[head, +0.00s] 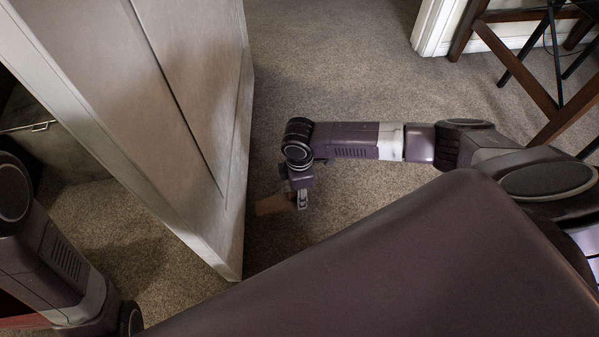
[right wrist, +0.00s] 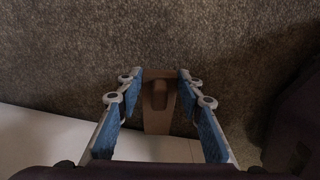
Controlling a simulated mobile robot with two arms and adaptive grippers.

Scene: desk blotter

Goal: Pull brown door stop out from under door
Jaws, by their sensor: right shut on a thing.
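The brown door stop (head: 270,205) is a wedge on the carpet just right of the pale door (head: 185,120). My right gripper (head: 302,199) is low at the stop, reaching in from the right, and is shut on it. The door's pale surface (right wrist: 50,140) fills the lower left there. I cannot tell whether the stop's end is still under the door. Part of my left arm shows at the left; its gripper is out of view.
Grey-brown carpet (head: 330,60) is open beyond my right arm. A dark wooden stand with crossed legs (head: 530,85) is at the upper right, beside a white door frame (head: 432,25). A dark piece of furniture with a handle (head: 40,127) stands behind the door.

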